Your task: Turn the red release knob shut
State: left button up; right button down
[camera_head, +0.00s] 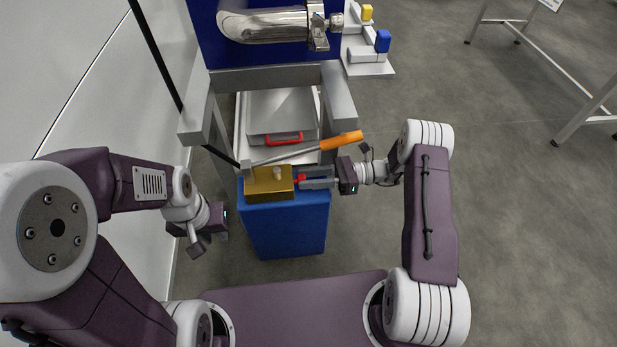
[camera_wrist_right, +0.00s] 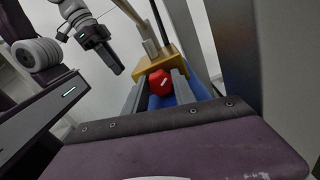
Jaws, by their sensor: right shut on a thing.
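The red release knob (camera_head: 301,179) sits on the right side of a brass block (camera_head: 268,183) on top of a blue pedestal. In the right wrist view the knob (camera_wrist_right: 160,82) is faceted with a white mark on its face. My right gripper (camera_head: 306,178) reaches in from the right, its two fingers on either side of the knob and shut on it. The fingers also show in the right wrist view (camera_wrist_right: 158,88). My left gripper (camera_head: 196,244) hangs to the left of the pedestal, apart from everything; its finger opening is not clear.
A metal lever with an orange grip (camera_head: 341,141) slants just above my right gripper. Behind it is a grey tray with a red handle (camera_head: 283,138). The blue pedestal (camera_head: 287,228) stands below. Open floor lies to the right.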

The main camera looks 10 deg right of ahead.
jog(key=shift+r+n+p, duration=0.1)
jog(key=shift+n+p, duration=0.55)
jog(key=shift+n, duration=0.55)
jog(key=shift+s+n+p, duration=0.15)
jog(key=shift+n+p, duration=0.45)
jog(key=shift+n, duration=1.6)
jog(key=c, duration=1)
grip_release()
jog(key=shift+c, duration=0.2)
jog(key=d+p, duration=0.2)
jog(key=d, duration=0.7)
